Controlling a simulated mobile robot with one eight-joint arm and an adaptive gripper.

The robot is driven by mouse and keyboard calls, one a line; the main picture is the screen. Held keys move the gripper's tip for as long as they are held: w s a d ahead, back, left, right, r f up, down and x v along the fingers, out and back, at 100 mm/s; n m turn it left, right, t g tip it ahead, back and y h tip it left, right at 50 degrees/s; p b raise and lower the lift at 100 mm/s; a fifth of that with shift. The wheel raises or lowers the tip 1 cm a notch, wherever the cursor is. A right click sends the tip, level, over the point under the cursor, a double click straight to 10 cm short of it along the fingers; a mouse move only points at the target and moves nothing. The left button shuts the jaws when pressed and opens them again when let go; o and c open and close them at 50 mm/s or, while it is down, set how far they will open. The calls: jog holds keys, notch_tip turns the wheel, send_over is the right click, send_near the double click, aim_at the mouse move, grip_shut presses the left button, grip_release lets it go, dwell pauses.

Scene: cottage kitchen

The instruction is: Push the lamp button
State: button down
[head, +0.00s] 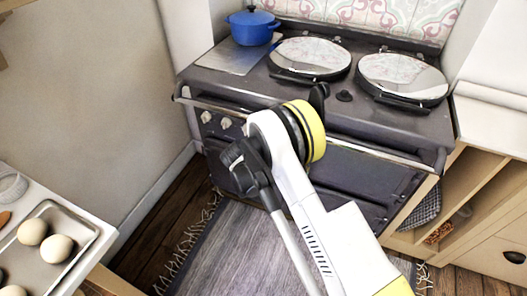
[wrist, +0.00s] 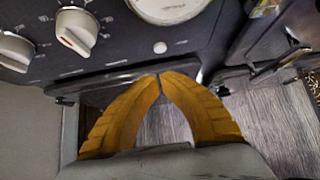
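A small round pale button (wrist: 160,47), which I take to be the lamp button, is on the dark front panel of the stove (wrist: 120,50), below a large round dial. My gripper (wrist: 158,75) shows in the wrist view with its two yellow fingers brought together at the tips, holding nothing. The tips show just below the button in the picture, with a visible gap between them. In the head view my arm stands in front of the stove (head: 330,122), and the button and my fingertips are hidden.
Two pale knobs (wrist: 76,31) (wrist: 14,50) are left of the button. A rail (head: 280,104) crosses the stove front. A blue pot (head: 252,27) and two round lids (head: 309,58) (head: 403,77) are on top. A tray (head: 45,245) with eggs is at left. A grey rug (head: 235,245) covers the floor.

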jog(key=p+v, duration=0.2)
jog(key=v, duration=0.5)
jog(key=shift+r, duration=0.15)
jog(key=shift+a, duration=0.1)
